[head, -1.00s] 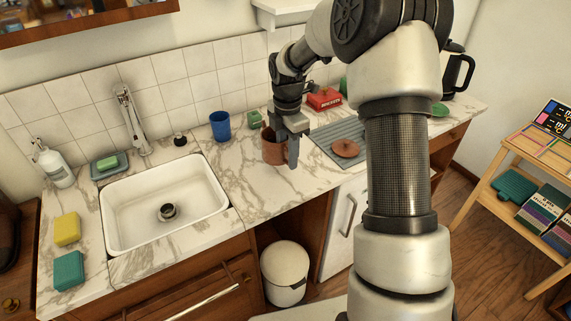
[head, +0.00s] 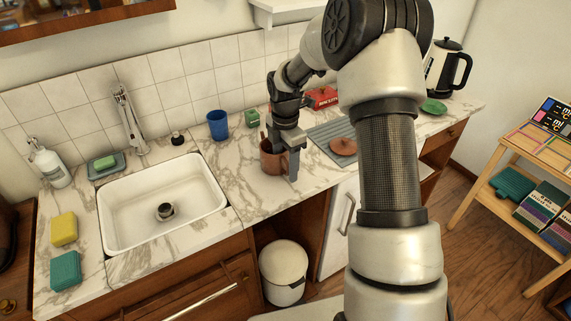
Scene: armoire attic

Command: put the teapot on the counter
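A reddish-brown pot (head: 269,160), the only thing here that looks like the teapot, is at the counter (head: 225,165) right of the sink. It has no lid on. My gripper (head: 291,166) points down at its right side, with one finger showing in front. The other finger is hidden, but the pot has moved along with the gripper, so it appears shut on the pot. The pot's base is at or just above the marble; I cannot tell whether it touches. A reddish-brown lid (head: 343,146) lies on the grey ribbed mat (head: 325,131).
A blue cup (head: 218,125) and a green cup (head: 252,117) stand behind the pot. A red box (head: 321,97), a green dish (head: 434,107) and an electric kettle (head: 446,70) are farther right. The sink (head: 163,205) is left. Bare marble lies between sink and pot.

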